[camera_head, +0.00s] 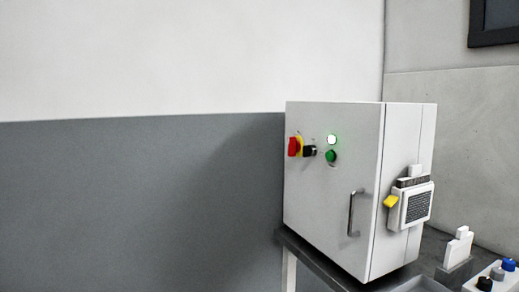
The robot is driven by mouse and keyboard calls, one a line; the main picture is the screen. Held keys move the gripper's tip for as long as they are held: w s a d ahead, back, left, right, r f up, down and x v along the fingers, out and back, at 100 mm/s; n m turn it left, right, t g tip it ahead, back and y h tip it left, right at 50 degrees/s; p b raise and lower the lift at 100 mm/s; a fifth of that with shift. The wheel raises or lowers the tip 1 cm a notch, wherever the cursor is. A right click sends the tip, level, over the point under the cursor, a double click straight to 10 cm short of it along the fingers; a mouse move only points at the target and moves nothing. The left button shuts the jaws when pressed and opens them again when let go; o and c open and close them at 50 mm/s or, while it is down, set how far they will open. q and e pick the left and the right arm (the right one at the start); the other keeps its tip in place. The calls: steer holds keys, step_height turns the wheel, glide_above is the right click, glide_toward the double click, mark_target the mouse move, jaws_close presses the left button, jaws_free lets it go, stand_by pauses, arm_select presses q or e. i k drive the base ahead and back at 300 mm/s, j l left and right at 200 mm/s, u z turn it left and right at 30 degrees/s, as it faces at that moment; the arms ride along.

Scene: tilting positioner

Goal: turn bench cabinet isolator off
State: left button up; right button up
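The bench cabinet (335,215) is a light grey box on a dark bench, right of the middle of the head view. Its isolator (294,146), a red handle on a yellow plate, sits at the upper left of the front face. The handle is seen at an angle, and I cannot tell its exact position. A black knob (310,152) is just right of it. A lit green-white lamp (332,140) shines above a green button (330,157). Neither of my grippers shows in the head view.
A metal door handle (353,213) sticks out from the cabinet front. A white unit with a dark grille (418,206) and a yellow part (391,201) is on its right side. A control box with a blue knob (508,264) stands at lower right. Left of the cabinet looks clear.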

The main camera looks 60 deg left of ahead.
mark_target(294, 145)
steer(key=u, duration=1.6)
